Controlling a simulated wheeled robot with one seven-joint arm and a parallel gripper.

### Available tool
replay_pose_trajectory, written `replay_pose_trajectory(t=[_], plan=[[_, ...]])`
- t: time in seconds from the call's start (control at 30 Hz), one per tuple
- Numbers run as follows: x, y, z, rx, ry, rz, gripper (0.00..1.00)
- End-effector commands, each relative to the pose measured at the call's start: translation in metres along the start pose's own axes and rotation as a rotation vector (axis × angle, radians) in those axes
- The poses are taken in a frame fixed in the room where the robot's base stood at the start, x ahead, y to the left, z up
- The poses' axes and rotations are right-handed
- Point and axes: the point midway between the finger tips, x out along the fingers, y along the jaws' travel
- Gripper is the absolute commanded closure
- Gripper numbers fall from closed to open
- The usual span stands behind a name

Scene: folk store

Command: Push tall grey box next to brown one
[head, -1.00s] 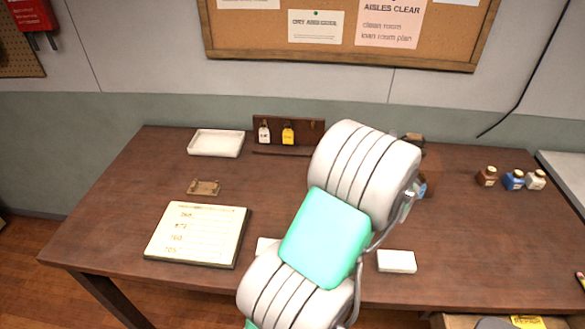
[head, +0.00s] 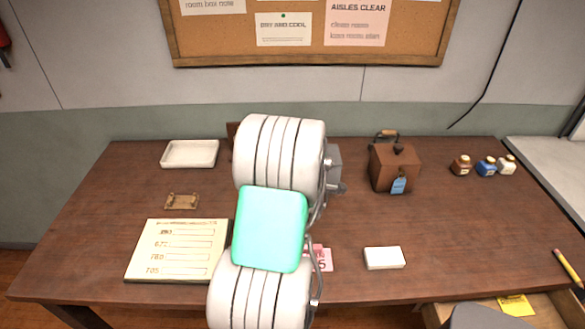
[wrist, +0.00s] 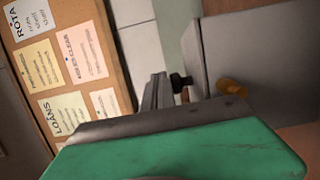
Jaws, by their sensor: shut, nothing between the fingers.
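The brown box (head: 394,168) stands upright on the table in the head view, with a dark handle with a wooden grip on top and a blue tag on its front. The tall grey box (wrist: 245,45) fills the upper right of the wrist view as a plain grey surface. A narrow grey part of it (head: 335,158) shows just right of my arm in the head view; my arm hides the rest. My gripper (wrist: 160,86) is shut and empty, close beside the grey box in the wrist view. Whether they touch I cannot tell. In the head view my arm hides it.
A white tray (head: 190,153), a small wooden stand (head: 182,202) and a price board (head: 177,250) lie at left. A white block (head: 384,258) lies at front. Several small bottles (head: 486,166) stand at right. The table right of the brown box is mostly clear.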

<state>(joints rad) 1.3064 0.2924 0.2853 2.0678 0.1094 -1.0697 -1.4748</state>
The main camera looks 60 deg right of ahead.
Motion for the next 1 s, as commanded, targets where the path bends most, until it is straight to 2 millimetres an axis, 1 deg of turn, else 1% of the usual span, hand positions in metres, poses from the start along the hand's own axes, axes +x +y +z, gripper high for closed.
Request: replay_pose_trajectory(t=[0.03, 0.27, 0.5, 0.57, 0.8, 0.9, 1.0], plan=[[-0.002, -0.002, -0.011, -0.001, 0.006, 0.001, 1.0], [-0.013, -0.004, -0.052, -0.002, 0.007, 0.003, 1.0], [-0.026, -0.002, -0.102, -0.001, 0.003, 0.003, 1.0], [-0.025, -0.02, -0.098, -0.003, -0.004, -0.004, 1.0], [-0.025, -0.073, -0.097, -0.003, -0.004, -0.002, 1.0], [-0.025, -0.091, -0.098, -0.003, -0.003, -0.001, 1.0], [-0.025, -0.103, -0.098, -0.001, -0.003, 0.001, 1.0]])
